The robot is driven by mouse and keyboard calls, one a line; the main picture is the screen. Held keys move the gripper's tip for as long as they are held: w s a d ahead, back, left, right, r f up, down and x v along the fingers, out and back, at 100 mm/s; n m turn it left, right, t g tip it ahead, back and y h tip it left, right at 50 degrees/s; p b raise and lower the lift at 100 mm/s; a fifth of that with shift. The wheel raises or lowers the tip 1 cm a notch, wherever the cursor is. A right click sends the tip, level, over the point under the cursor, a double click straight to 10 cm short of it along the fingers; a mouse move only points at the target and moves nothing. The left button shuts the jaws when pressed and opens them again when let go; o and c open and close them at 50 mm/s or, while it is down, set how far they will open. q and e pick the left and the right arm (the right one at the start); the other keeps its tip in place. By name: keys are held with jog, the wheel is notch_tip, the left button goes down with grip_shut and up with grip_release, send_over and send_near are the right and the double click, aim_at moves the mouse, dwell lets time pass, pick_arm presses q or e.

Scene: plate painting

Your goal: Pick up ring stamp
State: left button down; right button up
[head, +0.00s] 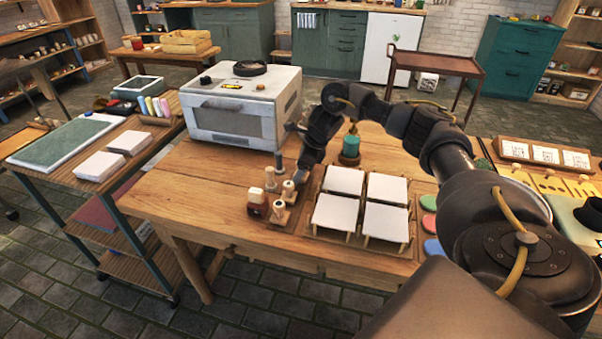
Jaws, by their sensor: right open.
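A small group of wooden-handled stamps stands on the wooden table (190,182), left of the white squares. It includes a back stamp (270,178), a front stamp with a red-brown body (257,204) and a front-right stamp (279,212). Which one is the ring stamp I cannot tell, as their faces are hidden. My right gripper (299,178) points down at the back right of this group, close to the stamps. It is open; its fingertips are small and dark, and contact with a stamp cannot be made out. My left gripper is out of view.
A white oven (240,112) stands at the table's back left. White square tiles (343,180) lie on a wooden rack right of the stamps. A green jar (351,146) stands behind them. Coloured pads (430,224) lie farther right. The table's front left is clear.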

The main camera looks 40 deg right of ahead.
jog(key=shift+c, duration=0.2)
jog(key=c, duration=1)
